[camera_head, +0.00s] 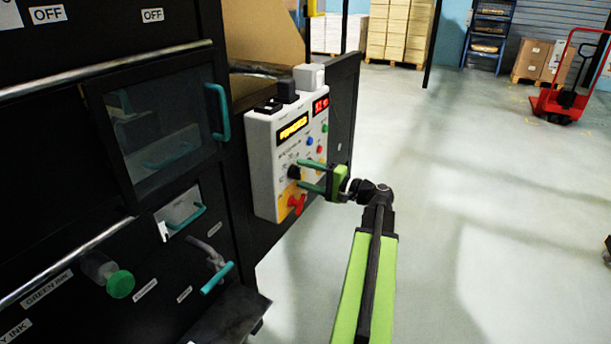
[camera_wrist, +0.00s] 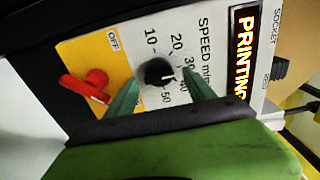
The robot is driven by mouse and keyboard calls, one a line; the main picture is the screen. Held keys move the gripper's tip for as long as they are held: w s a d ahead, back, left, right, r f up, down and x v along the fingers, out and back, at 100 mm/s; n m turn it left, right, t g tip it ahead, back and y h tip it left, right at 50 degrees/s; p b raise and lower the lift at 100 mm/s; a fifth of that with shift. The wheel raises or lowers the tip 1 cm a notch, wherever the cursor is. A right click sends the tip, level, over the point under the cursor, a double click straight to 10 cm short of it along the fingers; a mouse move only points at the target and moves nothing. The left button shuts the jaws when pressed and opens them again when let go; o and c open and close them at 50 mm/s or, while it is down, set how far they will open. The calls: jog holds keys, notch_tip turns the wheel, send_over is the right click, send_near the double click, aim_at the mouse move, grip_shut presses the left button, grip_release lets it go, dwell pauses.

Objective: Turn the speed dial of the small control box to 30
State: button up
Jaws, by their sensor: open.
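The white control box (camera_head: 262,165) is mounted on the dark machine, left of centre in the head view. Its black speed dial (camera_wrist: 158,72) sits among printed numbers from 10 to 50 in the wrist view. The white mark on the dial seems to point near 40. My gripper (camera_head: 303,173) is at the box front, open, its green fingers pointing at the panel. In the wrist view the fingers of my gripper (camera_wrist: 161,77) stand on either side of the dial, with small gaps showing. Whether a finger touches the panel is unclear.
A red switch (camera_wrist: 85,88) on a yellow panel marked OFF is close beside one finger. Lit displays (camera_head: 292,128) and small coloured buttons (camera_head: 310,141) are higher on the box. The dark machine with teal handles (camera_head: 218,110) fills the left. Open floor (camera_head: 470,200) lies to the right.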

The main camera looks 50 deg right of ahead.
jog(key=v, duration=1.7)
jog(key=shift+s, duration=0.2)
